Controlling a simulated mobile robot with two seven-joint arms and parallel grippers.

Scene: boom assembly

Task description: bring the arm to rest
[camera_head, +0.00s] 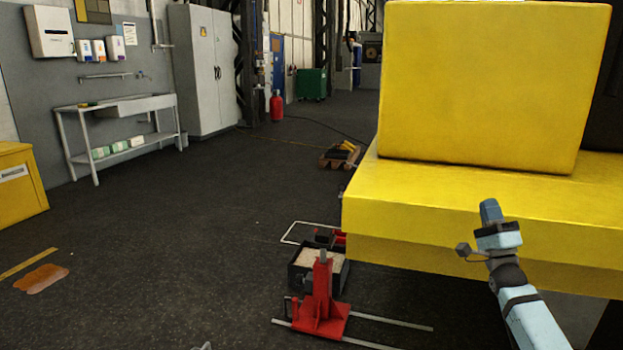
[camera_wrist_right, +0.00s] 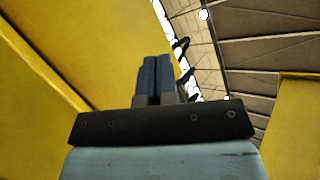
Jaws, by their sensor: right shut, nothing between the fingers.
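My right gripper (camera_head: 490,212) is in the head view at the right, in front of the yellow boom structure (camera_head: 440,215). Its arm comes up from the lower right edge. In the right wrist view the two dark fingers (camera_wrist_right: 157,76) stand side by side, closed together with nothing between them. Yellow surfaces (camera_wrist_right: 35,95) show left and right of the fingers there, with the roof beyond. Whether the gripper touches the yellow structure cannot be told. My left gripper is not clearly seen; only a small grey piece shows at the bottom edge of the head view.
A red stand (camera_head: 320,305) with rails is on the floor below the yellow structure, beside a black box (camera_head: 302,278). A sink bench (camera_head: 120,105), a grey cabinet (camera_head: 203,70) and a yellow cabinet (camera_head: 18,185) line the left. The dark floor between is mostly clear.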

